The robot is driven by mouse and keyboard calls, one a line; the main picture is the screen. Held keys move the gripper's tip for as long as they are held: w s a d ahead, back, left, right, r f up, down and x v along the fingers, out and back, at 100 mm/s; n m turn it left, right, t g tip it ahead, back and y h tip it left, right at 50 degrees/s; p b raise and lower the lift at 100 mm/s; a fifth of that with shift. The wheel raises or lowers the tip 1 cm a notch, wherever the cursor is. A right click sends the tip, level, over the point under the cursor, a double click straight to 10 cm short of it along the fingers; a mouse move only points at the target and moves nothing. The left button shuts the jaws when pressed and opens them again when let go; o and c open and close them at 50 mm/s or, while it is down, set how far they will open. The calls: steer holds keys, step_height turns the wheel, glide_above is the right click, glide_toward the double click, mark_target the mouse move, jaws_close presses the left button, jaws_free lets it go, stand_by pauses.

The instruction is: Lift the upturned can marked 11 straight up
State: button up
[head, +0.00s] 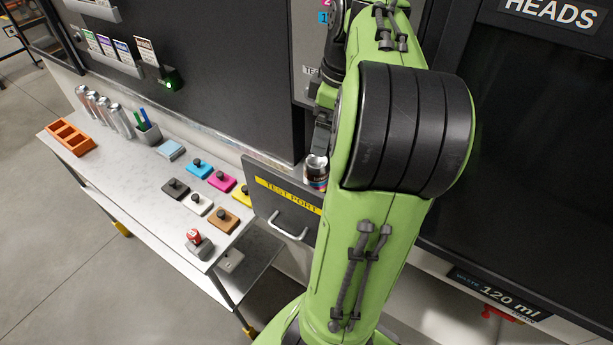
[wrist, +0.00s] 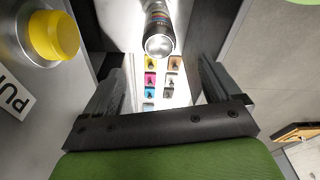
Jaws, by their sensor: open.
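In the head view my gripper (head: 322,132) is mostly hidden by my green arm, just above the can.
A white bench (head: 150,180) at the left holds several coloured stamp-like blocks, silver cans (head: 100,105), an orange tray (head: 70,137) and a pen cup (head: 147,132). Dark panels flank the port.

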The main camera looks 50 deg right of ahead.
mark_target(318, 161)
steer(key=f, duration=0.2)
steer(key=w+f, duration=0.1)
steer(key=f, duration=0.1)
steer(key=f+b, duration=0.1)
steer(key=f, duration=0.1)
steer(key=shift+w+a+f, duration=0.15)
steer(key=shift+w+a, duration=0.05)
steer(key=shift+a, duration=0.1)
step_height(318, 161, down, 5)
steer(key=shift+w+r, duration=0.1)
steer(key=shift+w+f, duration=0.15)
steer(key=shift+f, duration=0.2)
steer(key=c, duration=1.2)
steer(key=shift+r, duration=0.1)
step_height(318, 161, up, 12)
steer(key=shift+f+p, duration=0.15)
steer(key=shift+p, duration=0.95)
steer(key=w+a, duration=0.3)
steer(key=w, duration=1.4)
steer(key=shift+w+a, duration=0.15)
steer(key=shift+w, duration=0.1)
steer(key=shift+p, duration=0.45)
